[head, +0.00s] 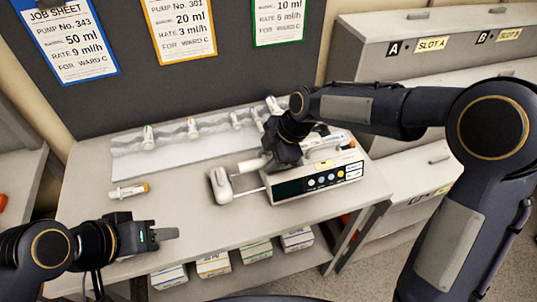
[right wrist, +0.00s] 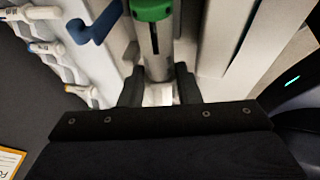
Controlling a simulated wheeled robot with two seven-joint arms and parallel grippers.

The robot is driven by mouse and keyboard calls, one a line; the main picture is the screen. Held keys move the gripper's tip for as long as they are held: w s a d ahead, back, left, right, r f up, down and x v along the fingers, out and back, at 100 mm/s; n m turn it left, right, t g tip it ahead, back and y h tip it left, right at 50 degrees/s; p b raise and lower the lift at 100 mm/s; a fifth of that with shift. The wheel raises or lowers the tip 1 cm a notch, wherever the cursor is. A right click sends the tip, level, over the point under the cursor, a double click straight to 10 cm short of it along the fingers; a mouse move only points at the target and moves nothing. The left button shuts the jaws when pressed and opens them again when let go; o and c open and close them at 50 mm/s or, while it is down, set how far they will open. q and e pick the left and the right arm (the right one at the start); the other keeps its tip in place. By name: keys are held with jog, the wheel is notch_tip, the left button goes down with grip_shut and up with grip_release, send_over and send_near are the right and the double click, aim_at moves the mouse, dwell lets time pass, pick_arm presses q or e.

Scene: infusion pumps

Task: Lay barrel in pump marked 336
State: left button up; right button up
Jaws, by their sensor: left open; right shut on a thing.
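A white pump (head: 314,187) with a dark display and several coloured buttons stands on the right part of the table. Its front labels are too small to read, so I cannot confirm 336. A white block (head: 221,186) on rods extends from its left end. My right gripper (head: 282,163) is over the pump's top. In the right wrist view its fingers (right wrist: 159,92) are shut on a grey see-through barrel (right wrist: 156,42) with a green collar. Whether the barrel touches the pump's cradle is hidden. My left gripper (head: 166,234) is open and empty over the table's front left.
A loose syringe (head: 129,191) lies on the table's left. A pale rack (head: 170,165) with several syringes runs along the back. Job sheets (head: 180,25) hang on the dark board behind. Boxes (head: 255,252) stand on the shelf below. The table's middle front is clear.

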jog(key=shift+f+b, duration=1.45)
jog(key=shift+f, duration=0.3)
jog(key=shift+s+d+f+b, duration=0.1)
jog(key=shift+d+f+b, duration=0.15)
jog(key=shift+b, duration=0.2)
jog(key=o, duration=0.6)
jog(key=shift+c, duration=0.2)
jog(key=shift+r, duration=0.15)
jog(key=shift+r+p, duration=0.5)
jog(key=shift+r, duration=0.1)
jog(key=shift+a+r+p, duration=0.15)
jog(key=shift+r+p, duration=0.6)
jog(key=shift+r, duration=0.6)
